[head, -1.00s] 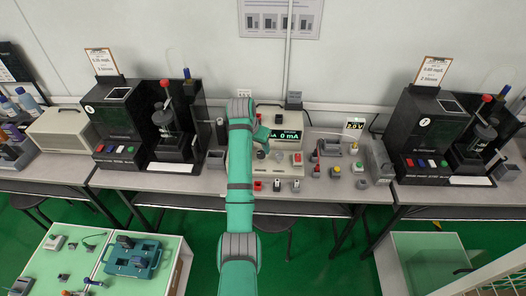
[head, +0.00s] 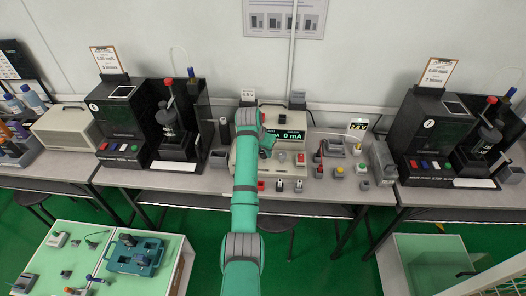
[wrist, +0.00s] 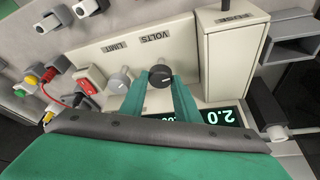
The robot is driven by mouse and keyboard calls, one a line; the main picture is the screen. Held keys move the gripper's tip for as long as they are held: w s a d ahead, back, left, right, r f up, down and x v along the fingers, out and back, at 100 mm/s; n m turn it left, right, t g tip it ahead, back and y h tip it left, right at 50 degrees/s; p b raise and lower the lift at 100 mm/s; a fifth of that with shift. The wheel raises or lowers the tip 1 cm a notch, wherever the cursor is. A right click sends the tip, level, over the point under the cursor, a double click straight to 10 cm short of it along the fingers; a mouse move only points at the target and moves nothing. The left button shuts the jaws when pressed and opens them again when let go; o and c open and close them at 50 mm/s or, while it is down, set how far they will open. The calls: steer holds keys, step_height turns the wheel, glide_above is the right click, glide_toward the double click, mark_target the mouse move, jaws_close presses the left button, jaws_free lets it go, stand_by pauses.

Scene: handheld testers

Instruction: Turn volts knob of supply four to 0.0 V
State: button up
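The black volts knob (wrist: 160,77) is in the wrist view, below the VOLTS label (wrist: 154,37) on the cream supply's panel. My gripper (wrist: 160,80) has one green finger on each side of this knob. No clear gap shows between the fingers and the knob, but I cannot tell whether they press on it. The supply's green-lit display (wrist: 226,117) is upside down there and partly covered by my gripper; the digits 2.0 show. In the head view the supply (head: 243,172) stands mid-bench, with my gripper (head: 267,146) at its front hiding the knob.
A grey knob (wrist: 120,80) sits beside the volts knob, near the LIMIT label (wrist: 112,46). Cables and small parts crowd the panel's left. Black testers (head: 130,125) stand along the bench.

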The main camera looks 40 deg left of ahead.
steer(key=shift+n, duration=0.3)
steer(key=n, duration=0.2)
steer(key=n+y, duration=0.1)
steer(key=shift+w+d+n+g+y, duration=0.1)
steer(key=shift+d+n+g+y, duration=0.1)
steer(key=shift+n+g+y, duration=0.15)
steer(key=n+g+y, duration=0.1)
steer(key=n, duration=0.2)
steer(key=shift+w+d+n, duration=0.1)
steer(key=shift+n, duration=0.25)
steer(key=n+g+y, duration=0.1)
steer(key=n, duration=0.3)
steer(key=shift+w, duration=0.1)
steer(key=shift+w+n+g, duration=0.1)
steer(key=shift+n+g, duration=0.75)
steer(key=shift+n, duration=1.05)
steer(key=o, duration=1)
steer(key=shift+o, duration=0.2)
